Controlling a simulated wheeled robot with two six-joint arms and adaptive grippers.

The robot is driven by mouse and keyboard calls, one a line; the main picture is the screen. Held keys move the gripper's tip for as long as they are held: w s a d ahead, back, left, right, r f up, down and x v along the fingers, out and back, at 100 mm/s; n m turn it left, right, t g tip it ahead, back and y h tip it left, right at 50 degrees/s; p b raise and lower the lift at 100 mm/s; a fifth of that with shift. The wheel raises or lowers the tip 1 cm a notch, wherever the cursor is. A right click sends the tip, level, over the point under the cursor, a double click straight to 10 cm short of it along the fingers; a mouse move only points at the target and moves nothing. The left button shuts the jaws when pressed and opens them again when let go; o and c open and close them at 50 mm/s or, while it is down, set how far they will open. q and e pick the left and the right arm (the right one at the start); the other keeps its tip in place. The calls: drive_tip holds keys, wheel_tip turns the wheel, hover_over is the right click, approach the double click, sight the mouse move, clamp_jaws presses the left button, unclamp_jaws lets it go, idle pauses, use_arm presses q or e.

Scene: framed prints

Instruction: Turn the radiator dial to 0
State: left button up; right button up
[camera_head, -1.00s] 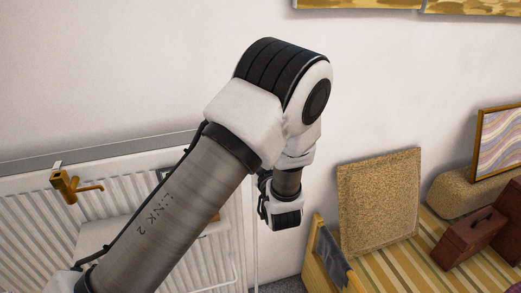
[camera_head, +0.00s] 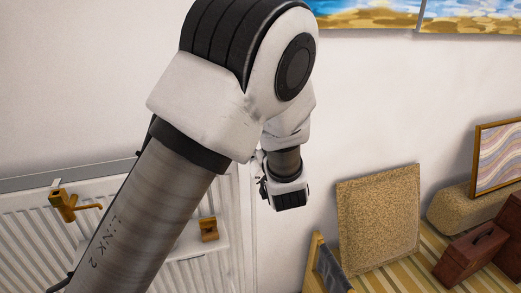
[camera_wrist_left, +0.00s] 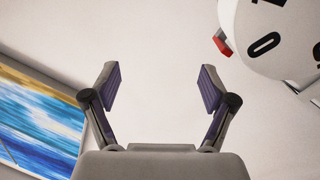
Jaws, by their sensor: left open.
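The white radiator (camera_head: 30,240) stands against the wall at the lower left of the head view, partly behind my left arm. A round white dial (camera_wrist_left: 280,38) with black digits is cut off by the top right of the left wrist view. A 0 shows near its lower left edge, beside a small red marker (camera_wrist_left: 222,43). My left gripper (camera_wrist_left: 160,85) is open and empty, with the dial apart from it, up and right of the right finger. The head view does not clearly show the dial or the left fingers. My right gripper is not in view.
A brass hook (camera_head: 72,205) and a brass fitting (camera_head: 208,229) are at the radiator. A cork-like board (camera_head: 378,225), a brown case (camera_head: 470,252) and a framed print (camera_head: 499,158) are at the right. Blue-and-gold pictures (camera_head: 365,15) hang on the wall.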

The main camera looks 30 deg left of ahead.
use_arm(q)
drive_tip(key=w+d+f+m+g+h+p, duration=0.1)
drive_tip(key=w+d+f+m+h, duration=0.15)
drive_tip(key=d+m+h, duration=0.45)
drive_tip(key=w+d+f+m+g+h+p, duration=0.1)
drive_tip(key=w+d+f+m+g+h, duration=0.2)
drive_tip(key=m, duration=0.7)
drive_tip(key=s+a+r+m+g+y+p, duration=0.1)
drive_tip(key=s+a+r+m+g+y, duration=0.25)
drive_tip(key=m, duration=0.75)
drive_tip(key=s+a+m+g+p, duration=0.1)
drive_tip(key=s+a+m+g, duration=0.2)
drive_tip(key=s+m+g, duration=0.5)
drive_tip(key=a+f+t, duration=0.1)
drive_tip(key=f, duration=0.1)
drive_tip(key=w+a+f+m+t, duration=0.1)
drive_tip(key=f, duration=0.1)
drive_tip(key=w+a+f+m+t, duration=0.1)
drive_tip(key=f, duration=0.1)
drive_tip(key=shift+w, duration=0.1)
drive_tip(key=shift+a+f, duration=0.15)
drive_tip(key=shift+f, duration=0.25)
drive_tip(key=shift+c, duration=0.7)
drive_tip(key=c, duration=1)
